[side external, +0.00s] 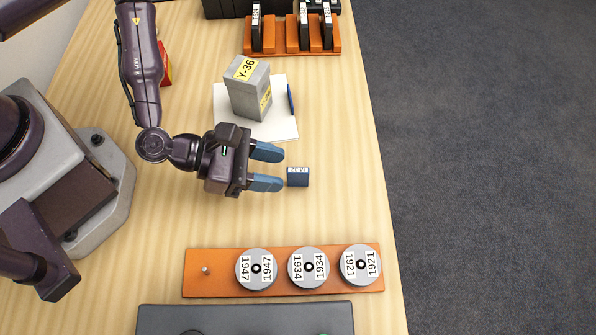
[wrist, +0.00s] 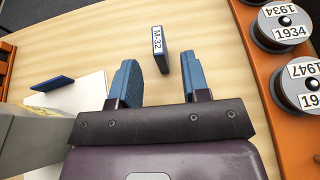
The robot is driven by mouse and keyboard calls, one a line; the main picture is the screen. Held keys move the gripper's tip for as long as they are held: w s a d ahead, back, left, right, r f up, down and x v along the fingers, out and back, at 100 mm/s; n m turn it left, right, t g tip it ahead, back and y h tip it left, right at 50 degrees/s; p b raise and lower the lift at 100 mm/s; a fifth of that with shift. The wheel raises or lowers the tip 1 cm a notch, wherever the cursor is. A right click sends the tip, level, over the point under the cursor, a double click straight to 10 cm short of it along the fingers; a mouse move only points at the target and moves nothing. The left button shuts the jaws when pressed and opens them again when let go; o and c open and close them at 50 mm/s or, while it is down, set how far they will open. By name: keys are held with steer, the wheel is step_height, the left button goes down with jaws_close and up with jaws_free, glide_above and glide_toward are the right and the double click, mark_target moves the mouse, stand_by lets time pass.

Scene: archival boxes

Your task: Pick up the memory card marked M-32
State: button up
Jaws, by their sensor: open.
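The memory card (side external: 298,178) is a small dark blue block standing on the light wooden table. Its white label reads M-32 in the wrist view (wrist: 160,52). My gripper (side external: 268,168) is open, with its two blue fingers pointing at the card from the left in the side view. In the wrist view my gripper (wrist: 158,80) has the card just beyond its fingertips, roughly between their lines. The fingers appear apart from the card, and nothing is between them.
A grey box marked Y-36 (side external: 248,90) stands on white paper (side external: 283,126) beside a blue pen (side external: 291,98). An orange board (side external: 220,285) holds reels marked 1947, 1934 and 1921. Orange racks (side external: 272,47) with dark labelled items are at the back. The table's right edge lies beyond the card.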

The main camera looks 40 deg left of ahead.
mark_target(303, 175)
steer(key=x, duration=0.5)
steer(key=shift+w+d+f, duration=0.1)
steer(key=shift+w+d, duration=0.15)
steer(key=shift+d, duration=0.05)
jaws_close()
